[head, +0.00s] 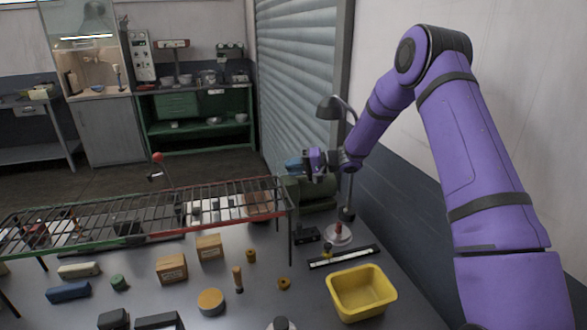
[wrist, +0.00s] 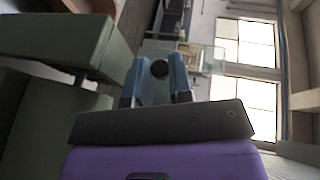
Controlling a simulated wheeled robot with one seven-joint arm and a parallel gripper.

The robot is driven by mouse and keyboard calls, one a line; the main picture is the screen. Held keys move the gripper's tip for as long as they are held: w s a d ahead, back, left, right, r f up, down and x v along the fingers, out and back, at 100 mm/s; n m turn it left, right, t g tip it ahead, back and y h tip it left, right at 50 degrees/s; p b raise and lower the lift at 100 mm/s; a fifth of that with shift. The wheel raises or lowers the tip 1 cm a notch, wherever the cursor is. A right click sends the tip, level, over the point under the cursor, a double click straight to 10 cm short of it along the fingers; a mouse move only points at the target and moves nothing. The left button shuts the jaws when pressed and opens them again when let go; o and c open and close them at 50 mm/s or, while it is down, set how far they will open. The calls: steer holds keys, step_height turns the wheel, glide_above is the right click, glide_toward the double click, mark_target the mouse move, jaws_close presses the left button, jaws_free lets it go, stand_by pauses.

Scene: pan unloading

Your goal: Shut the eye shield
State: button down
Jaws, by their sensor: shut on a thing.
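A dark green machine (head: 313,193) stands on the table behind the rack's right end, and its green housing (wrist: 62,42) fills the left of the wrist view. My gripper (head: 302,165) is at the top of this machine, reaching in from the right. In the wrist view its two blue-grey fingers (wrist: 156,88) are shut on a dark round knob (wrist: 159,68), apparently the grip of the eye shield. The shield's pane is not clearly visible; my gripper and the machine hide much of it, so I cannot tell its angle.
A wire rack (head: 150,214) stands across the table to the left. A lamp (head: 333,108) rises close behind my gripper. A yellow bin (head: 361,292) sits at the front right. Boxes (head: 171,268) and small parts cover the table front. A shutter and wall stand behind.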

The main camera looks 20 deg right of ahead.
steer(key=shift+w, duration=0.1)
steer(key=m, duration=0.1)
steer(key=w+r+m+g, duration=0.1)
steer(key=shift+w+m+g+h, duration=0.25)
steer(key=shift+m+g+h, duration=0.05)
steer(key=shift+m, duration=0.1)
steer(key=w+f+m+g, duration=0.2)
steer(key=w+m+g, duration=0.4)
steer(key=m+g, duration=0.2)
steer(key=shift+m, duration=0.8)
steer(key=shift+d, duration=0.1)
steer(key=c, duration=1)
jaws_free()
steer(key=v, duration=1)
steer(key=shift+w+d+r, duration=0.2)
steer(key=shift+d+r, duration=0.05)
steer(key=shift+d, duration=0.05)
